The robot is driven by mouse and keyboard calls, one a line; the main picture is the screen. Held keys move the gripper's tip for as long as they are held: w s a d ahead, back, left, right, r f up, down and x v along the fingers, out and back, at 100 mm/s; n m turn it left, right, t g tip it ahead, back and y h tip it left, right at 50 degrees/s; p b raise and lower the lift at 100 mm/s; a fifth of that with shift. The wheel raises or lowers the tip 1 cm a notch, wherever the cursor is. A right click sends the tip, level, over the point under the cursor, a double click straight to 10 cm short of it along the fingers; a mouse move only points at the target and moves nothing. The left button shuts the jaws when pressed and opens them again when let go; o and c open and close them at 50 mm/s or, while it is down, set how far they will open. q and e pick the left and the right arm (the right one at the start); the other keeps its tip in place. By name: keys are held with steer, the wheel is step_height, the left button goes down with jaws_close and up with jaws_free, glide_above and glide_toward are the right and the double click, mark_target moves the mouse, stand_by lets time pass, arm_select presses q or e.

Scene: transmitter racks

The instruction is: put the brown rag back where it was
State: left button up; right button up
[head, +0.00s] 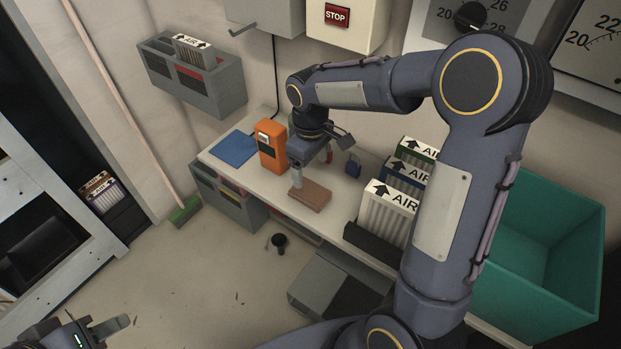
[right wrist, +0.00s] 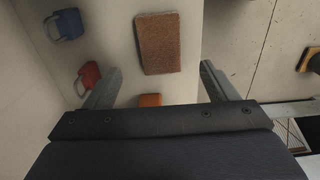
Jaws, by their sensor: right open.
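The brown rag (head: 310,195) lies flat as a folded rectangle on the white bench, near its front edge. In the right wrist view the rag (right wrist: 158,43) shows ahead of and between the fingertips, apart from them. My right gripper (head: 312,170) points down over the bench beside the rag; it is open and empty, as its spread fingers (right wrist: 160,72) show. My left gripper (head: 112,326) is at the bottom left corner, far from the rag; only part of it shows, so its opening is unclear.
Around the right gripper stand an orange device (head: 271,147), a red padlock (right wrist: 88,75) and a blue padlock (head: 353,168). A blue cloth or sheet (head: 233,149) lies at the bench's left. AIR filters (head: 388,212) and a green bin (head: 545,245) are to the right.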

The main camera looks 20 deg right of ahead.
step_height(320, 180, up, 4)
steer(key=shift+f, duration=0.15)
stand_by(0.6)
